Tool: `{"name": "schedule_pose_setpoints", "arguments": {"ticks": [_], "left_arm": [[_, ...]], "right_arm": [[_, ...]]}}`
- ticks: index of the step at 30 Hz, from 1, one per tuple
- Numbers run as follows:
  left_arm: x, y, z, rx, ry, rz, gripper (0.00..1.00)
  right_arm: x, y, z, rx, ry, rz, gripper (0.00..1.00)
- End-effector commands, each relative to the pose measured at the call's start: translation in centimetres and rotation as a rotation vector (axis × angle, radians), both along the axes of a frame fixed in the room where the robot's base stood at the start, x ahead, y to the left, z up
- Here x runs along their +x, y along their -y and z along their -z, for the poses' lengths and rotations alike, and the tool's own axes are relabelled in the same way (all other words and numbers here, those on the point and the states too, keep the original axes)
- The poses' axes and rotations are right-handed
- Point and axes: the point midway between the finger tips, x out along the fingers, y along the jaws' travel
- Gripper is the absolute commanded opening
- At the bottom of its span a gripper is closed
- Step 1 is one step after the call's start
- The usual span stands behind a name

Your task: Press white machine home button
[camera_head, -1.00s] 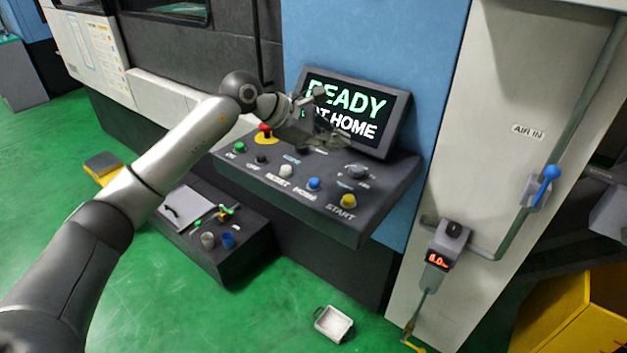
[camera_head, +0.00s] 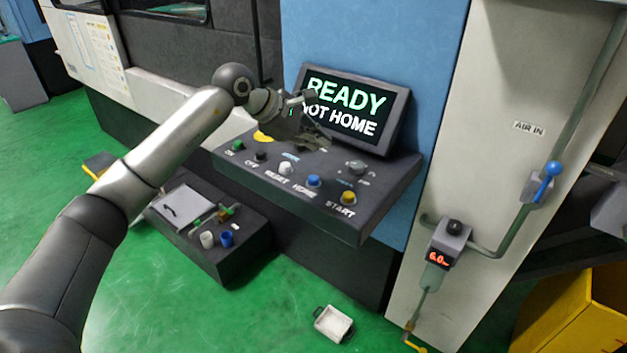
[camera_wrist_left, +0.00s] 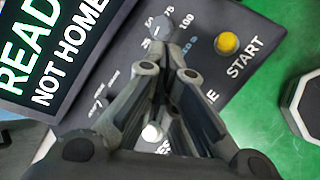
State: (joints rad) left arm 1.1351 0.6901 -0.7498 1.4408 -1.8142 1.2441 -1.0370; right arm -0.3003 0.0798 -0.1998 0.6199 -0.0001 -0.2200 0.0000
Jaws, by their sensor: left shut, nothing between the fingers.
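The blue home button (camera_head: 313,181) sits on the dark sloped control panel (camera_head: 335,222), between the white reset button (camera_head: 285,168) and the yellow start button (camera_head: 348,197). My left gripper (camera_head: 322,142) is shut and empty above the panel's back part, in front of the screen's lower left, apart from the home button. In the left wrist view, its fingers (camera_wrist_left: 166,42) meet near the grey rotary knob (camera_wrist_left: 160,27) and hide the home button. The white reset button (camera_wrist_left: 152,132) shows between the fingers, and the yellow start button (camera_wrist_left: 228,43) is at right. My right gripper is out of view.
The tilted screen (camera_head: 350,103) behind the panel reads "READY NOT HOME". A green button (camera_head: 238,146) and a black button (camera_head: 261,155) sit at the panel's left. A low dark box with tools (camera_head: 212,265) stands below.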

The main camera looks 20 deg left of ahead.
Motion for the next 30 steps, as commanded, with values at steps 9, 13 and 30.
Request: {"name": "schedule_pose_setpoints", "arguments": {"ticks": [9,13,30], "left_arm": [[0.0,0.0,5.2,-0.001,-0.001,0.000,0.00],[0.0,0.0,6.3,-0.001,0.000,0.000,0.00],[0.0,0.0,6.5,-0.001,0.000,0.000,0.00]], "right_arm": [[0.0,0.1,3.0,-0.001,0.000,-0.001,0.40],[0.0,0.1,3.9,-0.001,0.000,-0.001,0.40],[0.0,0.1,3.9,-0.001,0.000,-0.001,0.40]]}}
